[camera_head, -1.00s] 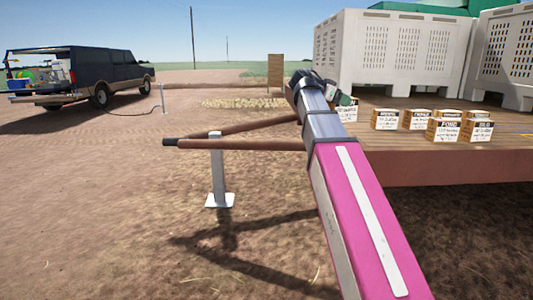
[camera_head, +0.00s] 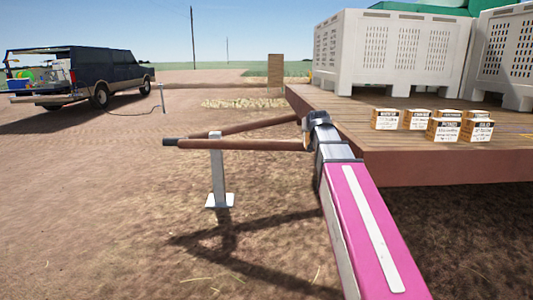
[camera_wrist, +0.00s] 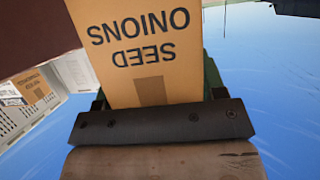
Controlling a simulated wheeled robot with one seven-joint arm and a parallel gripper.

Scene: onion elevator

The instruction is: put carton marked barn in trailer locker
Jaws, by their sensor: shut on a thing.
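My gripper (camera_wrist: 156,98) is shut on a cardboard carton (camera_wrist: 135,35) in the wrist view. The carton's near face reads "SEED ONIONS" upside down; no "barn" mark shows on this face. In the head view the arm's end is beside the left front edge of the wooden trailer bed (camera_head: 366,142); the jaws and held carton are hidden behind the arm. Several similar cartons (camera_head: 445,130) with white labels stand on the bed, their print too small to read surely. I cannot make out a trailer locker in either view.
Large pale slotted bins (camera_head: 390,50) stand at the back of the bed. A brown drawbar (camera_head: 240,144) with a metal jack stand (camera_head: 218,175) extends left from the trailer. A dark pickup (camera_head: 105,70) with an open rear is parked far left. Bare dirt lies between.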

